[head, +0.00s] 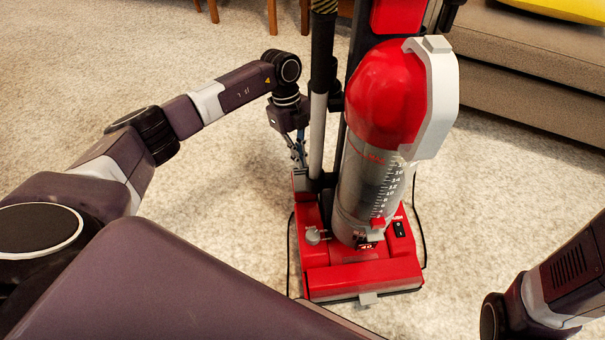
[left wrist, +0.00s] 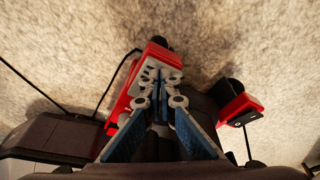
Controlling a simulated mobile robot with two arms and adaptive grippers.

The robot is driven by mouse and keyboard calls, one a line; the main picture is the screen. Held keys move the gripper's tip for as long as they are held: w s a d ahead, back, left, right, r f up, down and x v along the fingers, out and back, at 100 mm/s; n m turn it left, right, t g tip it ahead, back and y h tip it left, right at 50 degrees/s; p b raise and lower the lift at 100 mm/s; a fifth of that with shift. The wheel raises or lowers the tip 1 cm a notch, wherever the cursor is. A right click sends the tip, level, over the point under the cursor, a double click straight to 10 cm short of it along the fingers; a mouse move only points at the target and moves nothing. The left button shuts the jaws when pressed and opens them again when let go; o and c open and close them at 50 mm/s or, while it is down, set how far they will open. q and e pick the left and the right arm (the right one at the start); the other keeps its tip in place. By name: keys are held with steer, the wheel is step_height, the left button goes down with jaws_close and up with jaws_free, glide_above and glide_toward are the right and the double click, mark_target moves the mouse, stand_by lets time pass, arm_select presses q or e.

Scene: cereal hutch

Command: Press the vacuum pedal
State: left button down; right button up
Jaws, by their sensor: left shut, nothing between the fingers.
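A red and grey upright vacuum (head: 380,150) stands on the carpet, its red base (head: 360,282) toward me. A small red pedal-like piece with a grey edge (head: 300,181) sits at the left rear of the base. My left gripper (head: 299,163) is shut and empty, pointing down just above this piece. Whether they touch is not clear. In the left wrist view, the closed fingertips (left wrist: 160,73) lie over the red and grey part (left wrist: 157,50) and partly hide it. My right gripper is outside the view; only part of my right arm shows at lower right.
The vacuum's pole and hose (head: 321,90) rise close beside the left gripper. A grey knob (head: 313,236) and a black switch (head: 399,229) are on the base. A couch (head: 530,75) stands at upper right, wooden legs (head: 272,16) at the top. Carpet (head: 225,200) left of the vacuum is clear.

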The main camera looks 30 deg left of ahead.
arm_select(q)
steer(key=shift+f, duration=0.1)
stand_by(0.3)
steer(key=shift+f, duration=0.9)
steer(key=shift+w+a+r, duration=0.15)
steer(key=shift+a+r, duration=0.1)
steer(key=shift+r, duration=0.1)
steer(key=shift+w+a+r, duration=0.15)
steer(key=shift+w+a, duration=0.1)
steer(key=shift+a, duration=0.3)
steer(key=shift+w+a+r, duration=0.15)
steer(key=shift+w+a, duration=0.05)
steer(key=shift+a, duration=0.3)
steer(key=v, duration=1.2)
